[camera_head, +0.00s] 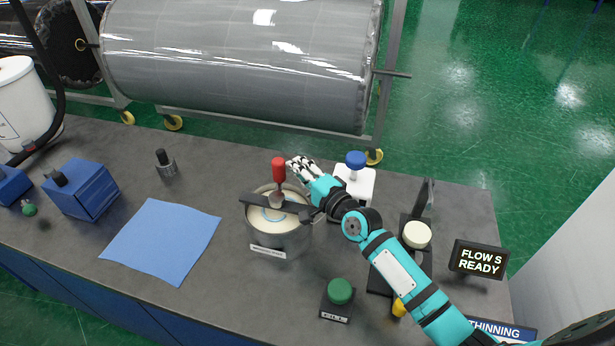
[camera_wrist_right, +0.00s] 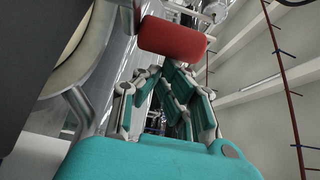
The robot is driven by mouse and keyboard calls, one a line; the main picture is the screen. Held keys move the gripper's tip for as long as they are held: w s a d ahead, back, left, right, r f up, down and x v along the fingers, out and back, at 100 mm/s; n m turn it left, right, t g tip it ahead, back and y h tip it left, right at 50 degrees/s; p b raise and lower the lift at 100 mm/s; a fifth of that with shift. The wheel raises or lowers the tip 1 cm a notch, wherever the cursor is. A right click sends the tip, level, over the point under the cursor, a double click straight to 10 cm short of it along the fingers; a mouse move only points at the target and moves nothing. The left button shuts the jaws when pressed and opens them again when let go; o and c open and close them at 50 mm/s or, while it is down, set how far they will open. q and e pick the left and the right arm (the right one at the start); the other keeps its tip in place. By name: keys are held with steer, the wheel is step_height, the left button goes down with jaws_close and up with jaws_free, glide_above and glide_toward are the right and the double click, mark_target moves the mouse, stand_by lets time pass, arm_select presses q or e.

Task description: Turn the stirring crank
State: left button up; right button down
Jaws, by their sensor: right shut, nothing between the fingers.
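The stirring crank has a red upright handle (camera_head: 279,170) on a dark crossbar (camera_head: 262,203). It is mounted over a round metal pot (camera_head: 280,240) of pale liquid near the middle of the table. My right gripper (camera_head: 296,164) is just right of the red handle, with its fingers shut and nothing between them. In the right wrist view the red handle (camera_wrist_right: 172,38) lies just beyond the closed fingertips (camera_wrist_right: 168,66); I cannot tell whether they touch it. My left gripper is not in view.
A green button box (camera_head: 340,292) stands in front of the pot. A white device with a blue knob (camera_head: 356,160) is behind my right arm. A blue cloth (camera_head: 162,240) and blue boxes (camera_head: 82,188) lie left.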

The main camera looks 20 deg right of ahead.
steer(key=shift+s, duration=0.1)
stand_by(0.4)
steer(key=v, duration=1.1)
steer(key=shift+s+d, duration=0.2)
steer(key=shift+s, duration=0.15)
